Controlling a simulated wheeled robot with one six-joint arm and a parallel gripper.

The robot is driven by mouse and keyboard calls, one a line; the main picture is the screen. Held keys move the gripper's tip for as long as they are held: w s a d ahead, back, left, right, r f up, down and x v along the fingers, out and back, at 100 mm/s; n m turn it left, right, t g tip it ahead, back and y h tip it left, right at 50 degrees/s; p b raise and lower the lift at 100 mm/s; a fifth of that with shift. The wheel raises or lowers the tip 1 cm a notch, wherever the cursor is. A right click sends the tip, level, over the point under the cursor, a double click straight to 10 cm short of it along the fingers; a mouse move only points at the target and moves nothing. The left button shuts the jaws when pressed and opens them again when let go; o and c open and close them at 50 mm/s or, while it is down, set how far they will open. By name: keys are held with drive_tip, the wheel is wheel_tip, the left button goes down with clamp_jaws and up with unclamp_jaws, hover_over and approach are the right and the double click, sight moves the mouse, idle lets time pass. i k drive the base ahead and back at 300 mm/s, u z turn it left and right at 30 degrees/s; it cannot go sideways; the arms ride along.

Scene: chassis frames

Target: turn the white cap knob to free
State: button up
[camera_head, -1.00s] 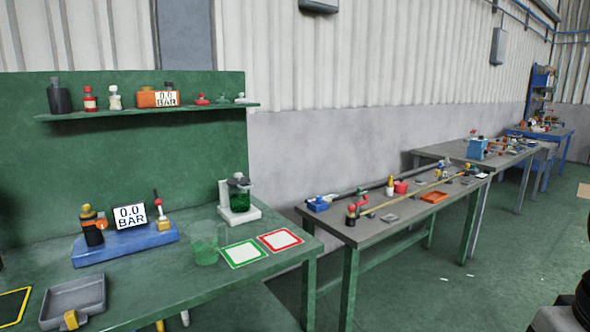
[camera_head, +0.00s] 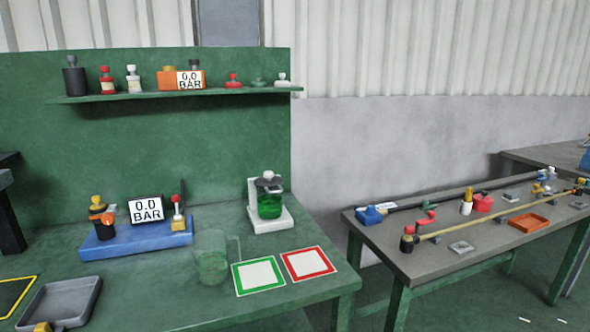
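A small white cap knob (camera_head: 268,175) sits on top of the jar of green liquid (camera_head: 269,205), which stands in a white stand (camera_head: 284,221) at the back right of the green bench. Its turn position is too small to read. Other white-topped pieces stand on the shelf: a white-capped bottle (camera_head: 134,84) and a small white knob-like piece (camera_head: 282,77). I cannot tell for sure which of these is the task's knob. My gripper is not in view, and nothing touches any of them.
The green bench (camera_head: 150,291) holds a blue gauge base (camera_head: 138,240), a clear beaker (camera_head: 213,262), a green-framed card (camera_head: 259,275), a red-framed card (camera_head: 308,263) and a grey tray (camera_head: 62,301). A shelf (camera_head: 200,93) overhangs the back. A grey-topped table (camera_head: 430,258) stands right, past a gap.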

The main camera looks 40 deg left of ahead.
sight(268, 175)
drive_tip(key=u, duration=0.2)
drive_tip(key=i, duration=0.7)
drive_tip(key=u, duration=1)
drive_tip(key=i, duration=0.55)
drive_tip(key=u, duration=0.65)
